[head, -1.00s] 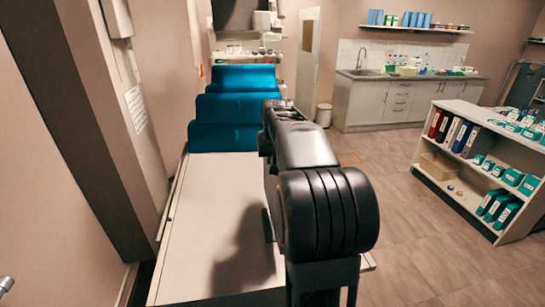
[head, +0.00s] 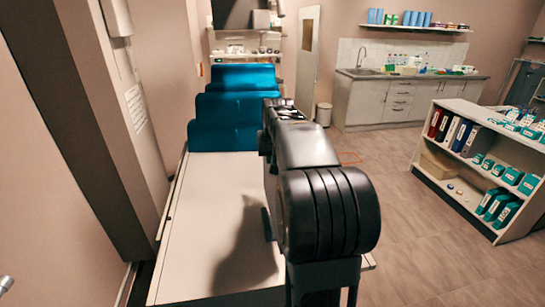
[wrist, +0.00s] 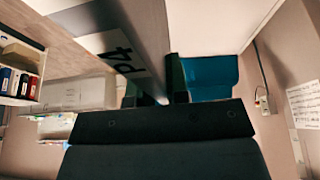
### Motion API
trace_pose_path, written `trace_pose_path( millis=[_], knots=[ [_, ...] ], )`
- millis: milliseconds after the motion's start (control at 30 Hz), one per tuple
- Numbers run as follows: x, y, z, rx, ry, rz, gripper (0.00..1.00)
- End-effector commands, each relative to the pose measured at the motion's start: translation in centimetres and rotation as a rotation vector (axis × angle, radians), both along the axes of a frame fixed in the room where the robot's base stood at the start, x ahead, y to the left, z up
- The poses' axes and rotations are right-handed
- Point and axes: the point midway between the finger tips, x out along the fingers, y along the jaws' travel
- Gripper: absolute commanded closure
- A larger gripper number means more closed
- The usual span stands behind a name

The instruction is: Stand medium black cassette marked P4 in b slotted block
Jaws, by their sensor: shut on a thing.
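The black cassette (wrist: 145,35) shows in the wrist view as a long box reaching up from my gripper to the top edge. It bears a pale label with dark, upside-down characters that read P4. My gripper (wrist: 154,86) is shut on its near end, one finger on each side. I see no slotted block in either view.
A white-topped bench (head: 205,225) lies under my arm, with blue cushions (head: 228,107) at its far end. A low shelf (head: 500,155) with binders and boxes stands at the right. A sink counter (head: 410,85) is at the back. Floor between is mostly clear.

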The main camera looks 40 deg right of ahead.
Motion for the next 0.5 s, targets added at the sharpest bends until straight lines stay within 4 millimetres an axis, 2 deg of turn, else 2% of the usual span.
trace_pose_path(
  millis=[500],
  knots=[
    [0.0,0.0,-0.9,-0.002,-0.005,0.0,1.0]
  ],
)
